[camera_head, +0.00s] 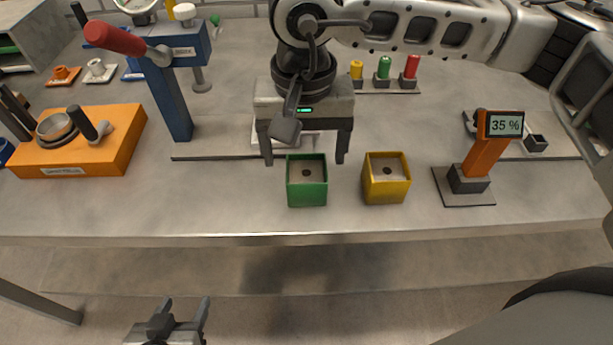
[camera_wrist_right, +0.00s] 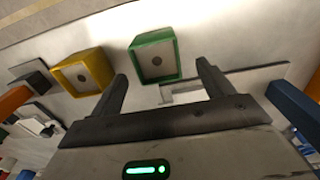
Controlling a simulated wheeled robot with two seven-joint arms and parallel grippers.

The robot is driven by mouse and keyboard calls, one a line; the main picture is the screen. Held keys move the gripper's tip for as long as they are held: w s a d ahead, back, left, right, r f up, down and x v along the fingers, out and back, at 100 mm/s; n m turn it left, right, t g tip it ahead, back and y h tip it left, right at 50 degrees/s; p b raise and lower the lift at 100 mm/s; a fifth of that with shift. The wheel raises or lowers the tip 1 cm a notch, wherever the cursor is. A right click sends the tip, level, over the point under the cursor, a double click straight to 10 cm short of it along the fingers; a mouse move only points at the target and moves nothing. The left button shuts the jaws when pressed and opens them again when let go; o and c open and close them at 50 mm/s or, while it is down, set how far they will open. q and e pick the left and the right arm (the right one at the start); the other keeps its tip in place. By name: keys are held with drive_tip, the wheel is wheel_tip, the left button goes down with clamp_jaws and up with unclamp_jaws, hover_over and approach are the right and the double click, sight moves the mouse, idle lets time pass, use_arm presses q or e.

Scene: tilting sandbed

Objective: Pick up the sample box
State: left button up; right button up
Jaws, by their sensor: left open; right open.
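Two open-topped boxes stand side by side near the table's front edge, a green box (camera_head: 307,195) and a yellow box (camera_head: 386,191). Each has a pale inside with a dark round spot. I cannot tell which one the task calls the sample box. My right gripper (camera_head: 304,160) is open and empty, with its fingers spread just behind and above the green box. In the right wrist view the green box (camera_wrist_right: 155,38) lies beyond the gap between the fingertips (camera_wrist_right: 162,72), and the yellow box (camera_wrist_right: 66,80) is to the left. My left gripper (camera_head: 184,303) is open and empty, low in front of the table.
A blue press (camera_head: 172,95) with a red handle and an orange block (camera_head: 85,145) stand on the left. An orange stand with a display reading 35 % (camera_head: 504,124) is at right. Yellow, green and red pieces (camera_head: 384,70) stand behind. The front table strip is clear.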

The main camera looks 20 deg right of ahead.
sight(307, 175)
drive_tip(key=shift+s+d+f+p, duration=0.1)
drive_tip(key=shift+f+p, duration=0.15)
drive_tip(key=shift+f, duration=0.65)
drive_tip(key=shift+s+a+f+p, duration=0.15)
drive_tip(key=shift+f+p, duration=0.1)
drive_tip(key=shift+f, duration=0.65)
drive_tip(key=shift+s+d+f+p, duration=0.15)
drive_tip(key=shift+f+p, duration=0.1)
drive_tip(key=shift+f, duration=0.65)
drive_tip(key=shift+w, duration=0.1)
drive_tip(key=c, duration=1.2)
